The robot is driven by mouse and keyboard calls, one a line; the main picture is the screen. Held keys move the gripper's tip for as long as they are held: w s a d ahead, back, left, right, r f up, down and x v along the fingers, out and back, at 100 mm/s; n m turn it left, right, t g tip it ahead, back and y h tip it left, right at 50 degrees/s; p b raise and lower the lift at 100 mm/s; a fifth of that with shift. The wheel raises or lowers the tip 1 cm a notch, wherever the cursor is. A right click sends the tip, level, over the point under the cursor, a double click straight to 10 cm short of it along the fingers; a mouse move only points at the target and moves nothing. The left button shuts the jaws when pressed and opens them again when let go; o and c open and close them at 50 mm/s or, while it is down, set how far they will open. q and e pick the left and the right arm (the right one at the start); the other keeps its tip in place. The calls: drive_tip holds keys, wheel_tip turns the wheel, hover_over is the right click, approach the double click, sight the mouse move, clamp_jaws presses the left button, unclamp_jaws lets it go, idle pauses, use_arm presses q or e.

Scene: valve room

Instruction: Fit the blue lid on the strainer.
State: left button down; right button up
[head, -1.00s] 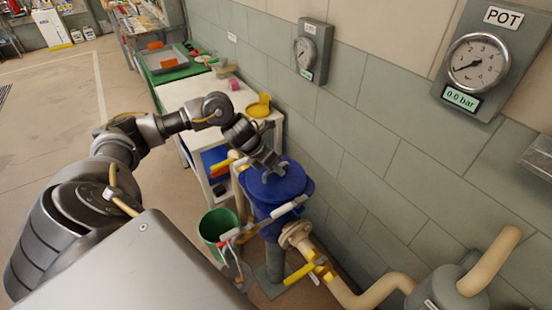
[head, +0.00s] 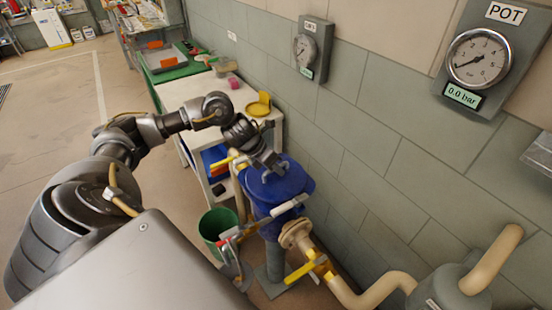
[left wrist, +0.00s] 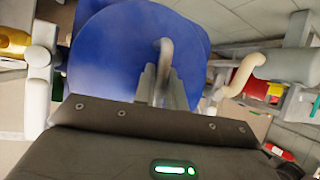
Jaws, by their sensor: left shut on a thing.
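The blue lid (head: 290,181) is a round disc over the top of the blue strainer (head: 266,228), beside the wall. My left gripper (head: 272,168) is above the lid, shut on its bar handle. In the left wrist view the lid (left wrist: 110,55) fills the upper middle. The fingers (left wrist: 163,88) close around its pale handle (left wrist: 166,55). The lid covers the strainer's opening from view, so I cannot tell whether it is fully seated. My right gripper is not in view.
A pale clamp arm (head: 290,204) stands close by the lid's front edge. A green bucket (head: 217,226) is on the floor to the left. A yellow-handled valve (head: 302,270) and pipe are in front. A white table (head: 190,92) with a yellow part (head: 259,105) stands behind.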

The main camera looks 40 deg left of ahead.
use_arm(q)
drive_tip(key=shift+r, duration=0.15)
drive_tip(key=c, duration=1.4)
unclamp_jaws()
drive_tip(key=shift+o, duration=1.2)
drive_tip(key=shift+f, duration=0.2)
drive_tip(key=shift+o, duration=1)
drive_tip(key=shift+s, duration=0.1)
drive_tip(key=shift+r, duration=0.1)
drive_tip(key=shift+r, duration=0.1)
drive_tip(key=shift+r+p, duration=2.6)
drive_tip(key=shift+r, duration=0.85)
